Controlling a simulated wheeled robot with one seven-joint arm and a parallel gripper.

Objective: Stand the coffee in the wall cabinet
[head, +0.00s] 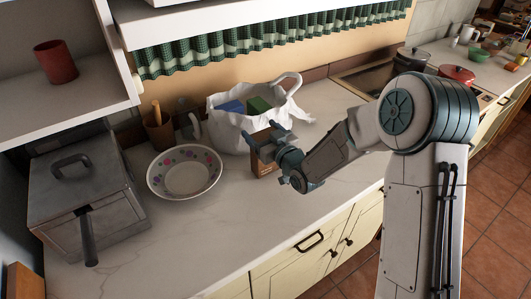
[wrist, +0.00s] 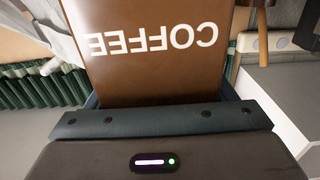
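The coffee is a brown box (head: 263,167) at the counter's middle, in front of a white bag. In the wrist view the coffee (wrist: 160,60) fills the space between my fingers, its white lettering upside down. My gripper (head: 268,150) is shut on the coffee, with a finger against each side. I cannot tell whether the box's base touches the counter. The wall cabinet (head: 95,100) is at the upper left, open at the front, with a red cup (head: 55,62) standing on its white shelf. Its inner depth is partly out of frame.
The white bag (head: 232,134) with packages is behind the coffee. A dotted bowl (head: 185,190), a utensil pot (head: 159,135) and a grey metal box (head: 90,180) stand below the cabinet. A hob with pots is at right. The front counter (head: 225,235) is clear.

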